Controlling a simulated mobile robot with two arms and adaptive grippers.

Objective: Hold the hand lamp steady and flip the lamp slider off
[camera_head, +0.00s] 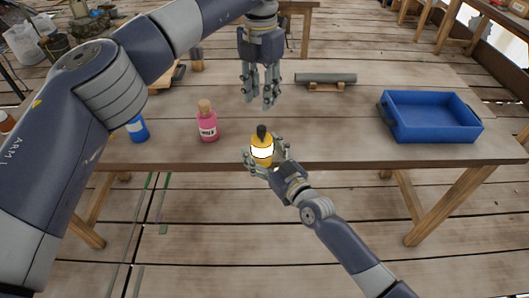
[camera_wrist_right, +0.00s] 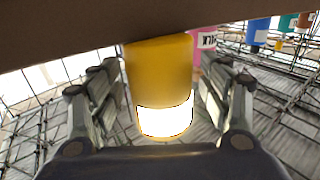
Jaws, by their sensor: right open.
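The hand lamp (camera_head: 262,148) is yellow with a dark top and a bright glowing white band. It stands upright at the table's front edge. My right gripper (camera_head: 265,155) is open, with its fingers on both sides of the lamp. In the right wrist view the lamp (camera_wrist_right: 160,75) sits between the two fingers, with small gaps visible beside it. My left gripper (camera_head: 260,103) hangs above the table behind the lamp, fingers pointing down, apart and empty. The lamp slider cannot be made out in either view.
A pink bottle (camera_head: 208,122) and a blue bottle (camera_head: 138,129) stand left of the lamp. A blue tray (camera_head: 430,133) lies at the right. A grey cylinder (camera_head: 326,78) rests on a wooden support at the back. The tabletop between lamp and tray is clear.

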